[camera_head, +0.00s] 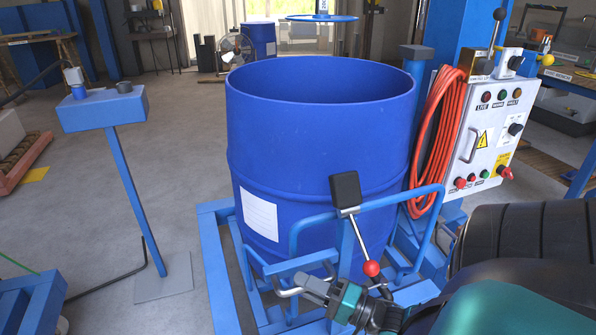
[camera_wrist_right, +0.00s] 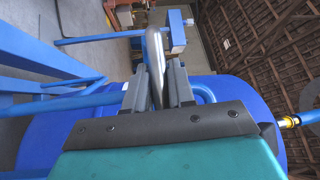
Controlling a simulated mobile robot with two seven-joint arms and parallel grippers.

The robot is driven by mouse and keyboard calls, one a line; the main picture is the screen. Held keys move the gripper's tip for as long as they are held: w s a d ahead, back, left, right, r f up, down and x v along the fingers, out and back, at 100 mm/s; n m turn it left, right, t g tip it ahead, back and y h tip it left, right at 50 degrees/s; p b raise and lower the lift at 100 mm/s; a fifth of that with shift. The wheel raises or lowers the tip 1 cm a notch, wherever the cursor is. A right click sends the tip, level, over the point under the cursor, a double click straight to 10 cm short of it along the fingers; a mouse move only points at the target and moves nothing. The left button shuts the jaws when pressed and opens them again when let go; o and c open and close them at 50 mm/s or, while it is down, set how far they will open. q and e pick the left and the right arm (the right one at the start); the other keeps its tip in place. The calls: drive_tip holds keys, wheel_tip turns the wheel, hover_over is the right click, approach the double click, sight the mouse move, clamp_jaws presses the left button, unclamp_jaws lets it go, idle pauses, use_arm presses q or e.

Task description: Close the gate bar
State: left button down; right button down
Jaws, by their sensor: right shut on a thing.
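The blue gate bar (camera_head: 400,196) is a bent tube frame in front of the large blue drum (camera_head: 310,130). A silver bent handle (camera_head: 287,292) shows low at the front of the drum. My right gripper (camera_head: 314,284) reaches in from the lower right and is shut on this handle. In the right wrist view, the silver handle (camera_wrist_right: 155,55) stands between the two dark fingers of my right gripper (camera_wrist_right: 157,85). Blue tube also shows there beside the fingers (camera_wrist_right: 70,103). The fingers hide part of the handle. My left gripper is not in view.
A lever with a red ball (camera_head: 371,268) and a black block (camera_head: 345,190) rises close to my right gripper. A control panel (camera_head: 490,130) with a coiled orange hose (camera_head: 437,140) stands at the right. A blue pedestal (camera_head: 137,190) stands left, with open floor around it.

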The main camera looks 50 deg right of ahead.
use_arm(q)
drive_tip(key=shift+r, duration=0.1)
use_arm(e)
drive_tip(key=shift+w+r, duration=0.1)
drive_tip(key=shift+w, duration=0.05)
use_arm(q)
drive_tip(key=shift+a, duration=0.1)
use_arm(e)
drive_tip(key=shift+w+d+n+y, duration=0.1)
drive_tip(key=shift+d+n+y, duration=0.1)
drive_tip(key=shift+n+y, duration=0.1)
drive_tip(key=c, duration=1.1)
unclamp_jaws()
use_arm(q)
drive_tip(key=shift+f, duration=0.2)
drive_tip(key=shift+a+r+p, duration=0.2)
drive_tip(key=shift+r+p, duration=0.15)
drive_tip(key=shift+p, duration=0.3)
use_arm(e)
drive_tip(key=v, duration=1.3)
drive_tip(key=shift+r, duration=0.1)
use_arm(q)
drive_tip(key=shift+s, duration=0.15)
